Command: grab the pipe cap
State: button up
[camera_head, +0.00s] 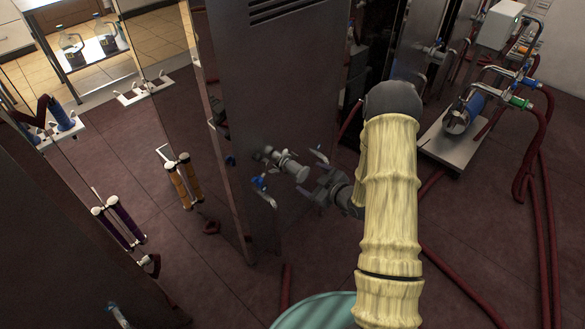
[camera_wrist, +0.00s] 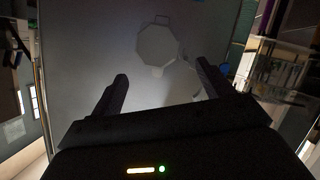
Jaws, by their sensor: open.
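In the wrist view my gripper (camera_wrist: 162,80) is open, with nothing between the fingers. The exact gap to the cap is hard to judge.
A pump (camera_head: 461,115) on a plate and dark red hoses (camera_head: 545,180) are at the right. A teal round object (camera_head: 310,312) stands below my arm.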

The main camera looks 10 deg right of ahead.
aim_at(296, 169)
jog(key=x, duration=0.4)
jog(key=shift+w, duration=0.1)
jog(key=shift+b+x, duration=0.35)
jog(key=shift+x, duration=2.25)
jog(key=c, duration=1.1)
jog(key=shift+w+r, duration=0.1)
jog(key=shift+r, duration=0.5)
jog(key=shift+c, duration=1.3)
notch_tip(296, 169, up, 17)
jog(key=p, duration=0.2)
jog(key=shift+p, duration=0.3)
